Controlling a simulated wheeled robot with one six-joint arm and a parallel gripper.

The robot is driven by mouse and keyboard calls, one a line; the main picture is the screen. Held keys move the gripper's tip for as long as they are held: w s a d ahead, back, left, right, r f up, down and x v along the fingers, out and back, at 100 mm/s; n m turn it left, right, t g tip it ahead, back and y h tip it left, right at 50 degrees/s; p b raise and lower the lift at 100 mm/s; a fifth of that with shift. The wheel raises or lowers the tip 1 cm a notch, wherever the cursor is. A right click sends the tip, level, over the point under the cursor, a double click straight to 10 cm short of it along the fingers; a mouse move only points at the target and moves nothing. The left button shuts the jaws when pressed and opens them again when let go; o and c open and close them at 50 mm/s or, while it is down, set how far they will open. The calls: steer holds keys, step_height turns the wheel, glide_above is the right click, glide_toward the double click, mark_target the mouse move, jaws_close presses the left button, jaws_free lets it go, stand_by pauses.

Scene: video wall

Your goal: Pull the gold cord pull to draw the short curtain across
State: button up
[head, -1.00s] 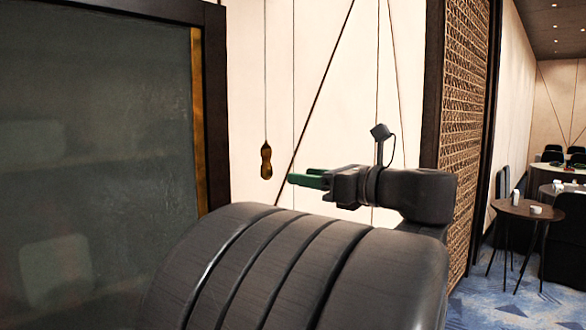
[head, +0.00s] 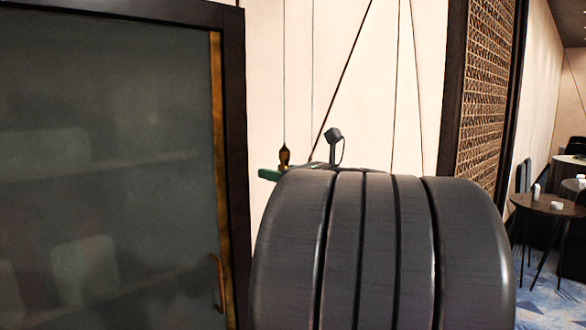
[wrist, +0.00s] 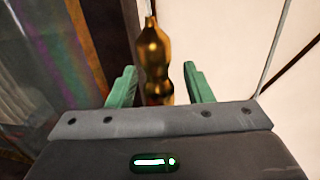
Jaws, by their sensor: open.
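The gold cord pull (head: 284,153) hangs on a thin cord in front of the pale wall in the head view. Its lower part is hidden behind my gripper (head: 269,174), of which only a green finger shows past my arm. In the wrist view the cord pull (wrist: 154,48) stands between the two green fingers of my gripper (wrist: 162,78), with a gap on both sides. The fingers are open and not closed on it. I cannot make out the short curtain for certain.
A dark-framed glass cabinet (head: 228,120) with a gold edge strip stands close on the left. My arm hides much of the lower middle. A woven lattice panel (head: 487,90) is to the right, with a small round table (head: 550,206) beyond it.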

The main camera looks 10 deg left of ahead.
steer(key=shift+a, duration=0.15)
jaws_close()
steer(key=shift+f, duration=0.15)
step_height(320, 180, down, 41)
steer(key=b, duration=4.2)
jaws_free()
steer(key=shift+w, duration=0.1)
